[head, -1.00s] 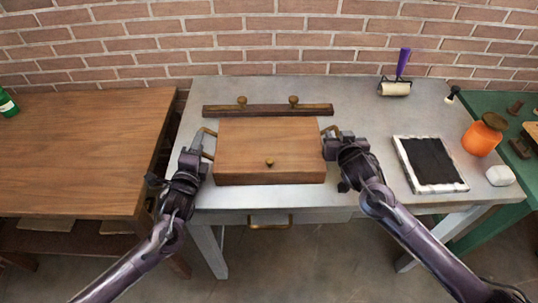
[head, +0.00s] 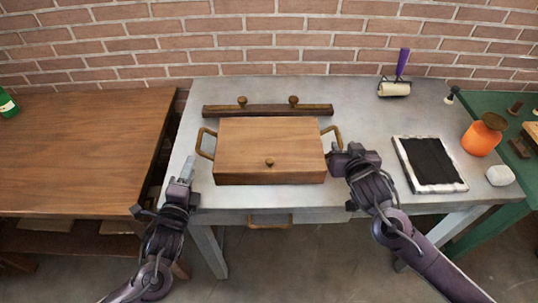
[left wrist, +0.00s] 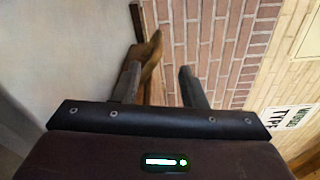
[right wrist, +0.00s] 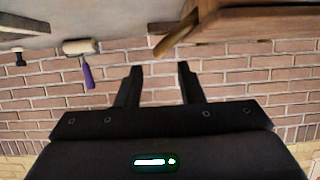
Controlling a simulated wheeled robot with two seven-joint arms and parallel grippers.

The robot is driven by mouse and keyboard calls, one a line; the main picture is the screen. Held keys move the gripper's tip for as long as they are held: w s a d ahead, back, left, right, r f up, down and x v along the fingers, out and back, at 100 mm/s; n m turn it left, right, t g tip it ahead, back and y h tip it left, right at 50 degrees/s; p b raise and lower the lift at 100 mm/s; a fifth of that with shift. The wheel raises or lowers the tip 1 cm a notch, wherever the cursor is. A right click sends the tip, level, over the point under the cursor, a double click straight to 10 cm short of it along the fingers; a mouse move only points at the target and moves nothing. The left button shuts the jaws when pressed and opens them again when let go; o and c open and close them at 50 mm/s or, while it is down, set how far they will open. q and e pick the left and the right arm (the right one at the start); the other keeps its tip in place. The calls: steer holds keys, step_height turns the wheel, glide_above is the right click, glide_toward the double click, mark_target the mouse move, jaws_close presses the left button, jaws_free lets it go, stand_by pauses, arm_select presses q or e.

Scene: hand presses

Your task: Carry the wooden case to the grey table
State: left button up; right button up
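The wooden case (head: 268,150) rests flat on the grey table (head: 380,116), near its front left part. It has a brass handle on each side, the left handle (head: 206,143) and the right handle (head: 332,138), and a small front knob. My left gripper (head: 187,168) is open and empty, in front of the left handle and apart from it. My right gripper (head: 335,152) is open and empty, just in front of the right handle. The right wrist view shows the case (right wrist: 250,22) and its handle (right wrist: 178,35) beyond the spread, empty fingers.
A dark wooden bar (head: 268,110) with two knobs lies behind the case. A black inking slab (head: 432,163), a roller (head: 394,88), an orange jar (head: 482,136) and a white lump (head: 500,175) are on the right. A brown wooden table (head: 80,150) stands to the left.

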steer(key=shift+v, duration=2.35)
